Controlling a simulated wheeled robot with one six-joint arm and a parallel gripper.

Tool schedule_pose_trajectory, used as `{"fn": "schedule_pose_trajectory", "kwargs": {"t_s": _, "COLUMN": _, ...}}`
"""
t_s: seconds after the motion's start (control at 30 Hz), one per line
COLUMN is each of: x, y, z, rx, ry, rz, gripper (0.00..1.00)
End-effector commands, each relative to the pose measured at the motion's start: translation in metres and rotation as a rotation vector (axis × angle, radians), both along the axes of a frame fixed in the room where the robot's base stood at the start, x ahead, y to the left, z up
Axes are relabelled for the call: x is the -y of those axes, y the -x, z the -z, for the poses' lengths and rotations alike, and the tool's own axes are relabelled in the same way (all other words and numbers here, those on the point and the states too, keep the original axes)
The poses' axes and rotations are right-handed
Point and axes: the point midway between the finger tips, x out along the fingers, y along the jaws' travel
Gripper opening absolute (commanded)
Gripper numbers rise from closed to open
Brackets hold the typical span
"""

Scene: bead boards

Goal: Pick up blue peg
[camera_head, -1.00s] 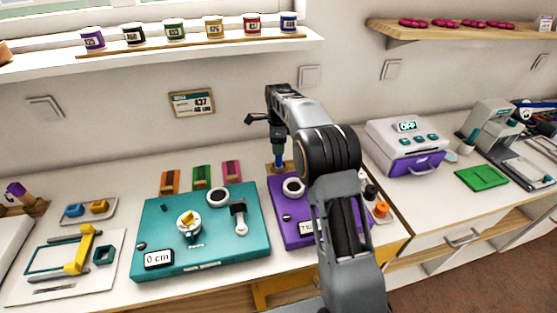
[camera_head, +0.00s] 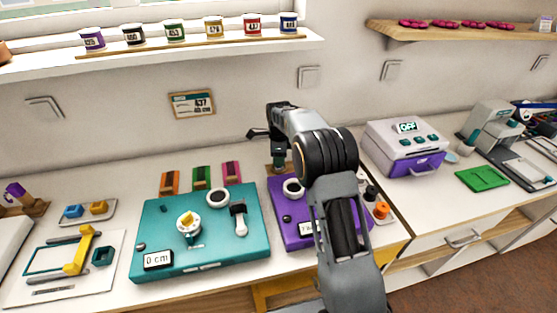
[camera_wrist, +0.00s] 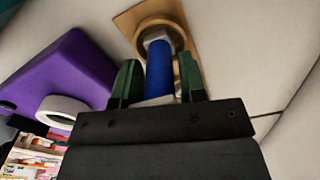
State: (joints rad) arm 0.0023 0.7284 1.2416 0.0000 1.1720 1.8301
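The blue peg (camera_wrist: 160,70) stands in a pale collar on a wooden base (camera_wrist: 128,22) in the wrist view. My gripper (camera_wrist: 159,80) has one green finger on each side of the peg, with narrow gaps showing between fingers and peg, so it looks open around it. In the head view my gripper (camera_head: 279,160) is low over the wooden base behind the purple board (camera_head: 290,235). The peg is hidden there by my gripper.
A white ring (camera_wrist: 62,111) lies on the purple board close to my gripper. A teal board (camera_head: 165,225) stands to the left, and a white machine with a purple drawer (camera_head: 405,148) to the right. The wall is close behind the wooden base.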

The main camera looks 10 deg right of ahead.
Motion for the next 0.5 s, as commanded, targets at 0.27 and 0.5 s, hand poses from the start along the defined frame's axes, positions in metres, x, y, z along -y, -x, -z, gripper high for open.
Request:
{"fn": "schedule_pose_trajectory", "kwargs": {"t_s": 0.27, "x": -0.0001, "y": -0.0001, "z": -0.0004, "rx": 0.001, "ry": 0.000, "rz": 0.000, "gripper": 0.11}}
{"fn": "schedule_pose_trajectory", "kwargs": {"t_s": 0.5, "x": 0.0000, "y": -0.0002, "z": -0.0006, "rx": 0.001, "ry": 0.000, "rz": 0.000, "gripper": 0.03}}
